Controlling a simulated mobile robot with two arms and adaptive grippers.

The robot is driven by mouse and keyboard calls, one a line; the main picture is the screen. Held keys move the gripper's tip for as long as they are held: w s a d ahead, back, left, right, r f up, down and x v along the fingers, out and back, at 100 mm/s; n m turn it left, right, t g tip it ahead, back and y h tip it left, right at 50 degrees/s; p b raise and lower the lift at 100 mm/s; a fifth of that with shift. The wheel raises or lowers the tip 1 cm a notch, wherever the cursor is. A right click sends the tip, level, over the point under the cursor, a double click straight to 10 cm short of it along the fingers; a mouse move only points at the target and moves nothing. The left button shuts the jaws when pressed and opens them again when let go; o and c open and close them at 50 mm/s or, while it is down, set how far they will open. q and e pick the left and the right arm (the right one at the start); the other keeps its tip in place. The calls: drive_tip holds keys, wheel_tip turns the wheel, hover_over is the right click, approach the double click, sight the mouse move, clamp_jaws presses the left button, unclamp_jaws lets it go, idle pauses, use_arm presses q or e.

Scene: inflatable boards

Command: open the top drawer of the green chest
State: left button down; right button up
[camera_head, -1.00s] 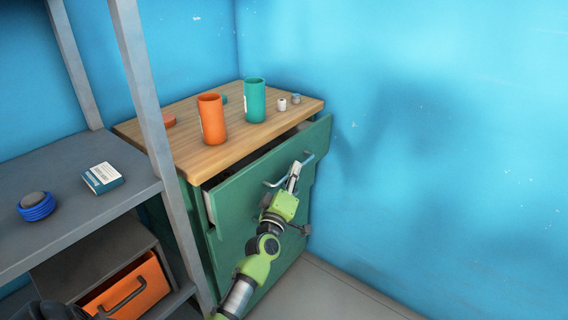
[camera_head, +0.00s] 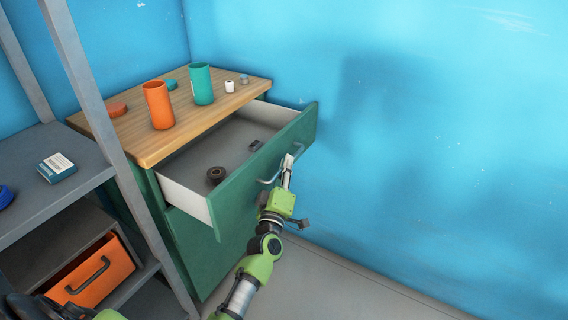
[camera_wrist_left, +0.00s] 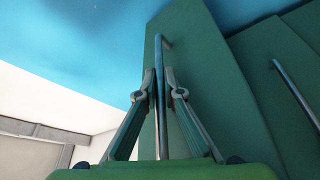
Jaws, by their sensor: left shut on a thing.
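The green chest (camera_head: 195,250) stands in the corner with a wooden top. Its top drawer (camera_head: 268,166) is pulled well out, and its white side and grey inside show. A dark round roll (camera_head: 216,174) and a small dark item (camera_head: 256,145) lie in the drawer. My left gripper (camera_head: 287,166) is shut on the drawer's bar handle (camera_head: 271,179). In the left wrist view the fingers (camera_wrist_left: 160,92) close on both sides of the handle (camera_wrist_left: 161,120). My right gripper does not show clearly.
An orange cup (camera_head: 158,105), a teal cup (camera_head: 202,84) and small items stand on the chest top. A grey shelf (camera_head: 60,200) is close on the left, with an orange bin (camera_head: 95,272) low down. Bare floor (camera_head: 350,285) lies at the right.

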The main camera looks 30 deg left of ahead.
use_arm(q)
drive_tip(key=shift+f, duration=0.1)
drive_tip(key=c, duration=2.4)
unclamp_jaws()
drive_tip(key=shift+c, duration=0.2)
drive_tip(key=shift+s, duration=0.1)
drive_tip(key=v, duration=1.2)
